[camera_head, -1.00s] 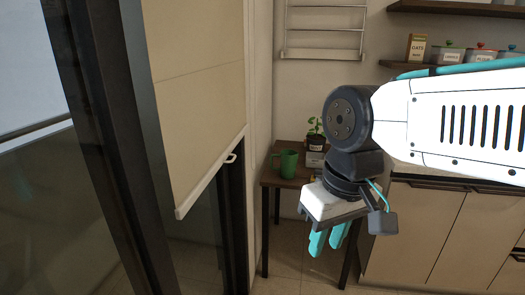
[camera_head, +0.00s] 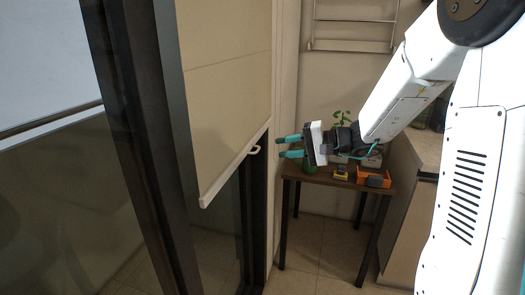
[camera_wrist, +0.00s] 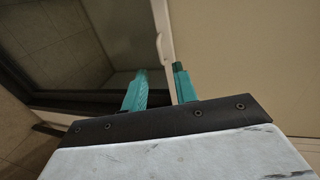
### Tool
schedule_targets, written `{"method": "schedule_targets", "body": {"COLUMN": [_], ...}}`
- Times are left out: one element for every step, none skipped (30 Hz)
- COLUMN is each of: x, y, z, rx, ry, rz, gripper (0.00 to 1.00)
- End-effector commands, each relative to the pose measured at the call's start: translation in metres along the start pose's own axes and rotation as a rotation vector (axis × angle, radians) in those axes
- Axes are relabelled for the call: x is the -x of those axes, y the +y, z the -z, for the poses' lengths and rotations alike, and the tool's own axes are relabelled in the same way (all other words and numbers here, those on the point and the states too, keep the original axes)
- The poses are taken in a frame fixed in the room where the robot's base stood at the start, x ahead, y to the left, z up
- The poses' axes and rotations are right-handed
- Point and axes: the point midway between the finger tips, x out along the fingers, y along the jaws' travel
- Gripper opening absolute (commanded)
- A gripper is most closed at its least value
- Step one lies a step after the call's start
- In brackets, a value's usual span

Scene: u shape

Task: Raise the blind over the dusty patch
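A cream roller blind (camera_head: 226,85) hangs partway down the dark-framed window in the head view. Its white bottom bar (camera_head: 232,165) carries a small white handle (camera_head: 254,149) near the right end. My gripper (camera_head: 280,147) is to the right of the handle, fingers level and pointing left toward it. The two teal fingers are apart with nothing between them. In the wrist view, my gripper (camera_wrist: 160,69) has the handle (camera_wrist: 160,46) just beyond its fingertips, with the blind (camera_wrist: 240,50) to the right. I cannot make out a dusty patch.
A second, pale blind (camera_head: 45,65) hangs in the left window pane. Below and behind my gripper stands a small dark table (camera_head: 340,182) with a green mug (camera_head: 311,166), a yellow item (camera_head: 341,173) and an orange item (camera_head: 374,178). A towel rack (camera_head: 352,35) is on the back wall.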

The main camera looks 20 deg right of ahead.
Motion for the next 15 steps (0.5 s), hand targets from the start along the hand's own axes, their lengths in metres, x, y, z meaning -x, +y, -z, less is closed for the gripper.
{"method": "schedule_targets", "body": {"x": [-0.007,-0.011,-0.017,-0.023,-0.028,-0.035,-0.04,-0.044,-0.051,-0.054,-0.058,-0.063,-0.066,-0.068,-0.07], "y": [0.0,0.0,0.0,0.0,0.0,0.0,0.0,0.0,0.0,-0.001,0.0,0.0,0.0,0.0,0.0], "z": [-0.001,-0.001,-0.001,-0.002,-0.002,-0.002,-0.002,-0.002,-0.002,-0.002,-0.002,-0.002,-0.002,-0.002,-0.002], "rx": [0.0,0.0,0.0,0.0,0.0,0.0,0.001,0.001,0.001,0.001,0.001,0.001,0.001,0.0,0.0], "ry": [-0.003,-0.003,-0.004,-0.005,-0.005,-0.006,-0.005,-0.005,-0.005,-0.005,-0.004,-0.005,-0.004,-0.003,-0.003], "rz": [0.001,0.001,0.001,0.0,-0.001,0.0,-0.001,-0.002,-0.001,-0.001,-0.001,-0.002,-0.002,-0.002,-0.002], "gripper": [0.29,0.29,0.29,0.29,0.29,0.29,0.29,0.29,0.29,0.29,0.29,0.29,0.29,0.29,0.29]}}
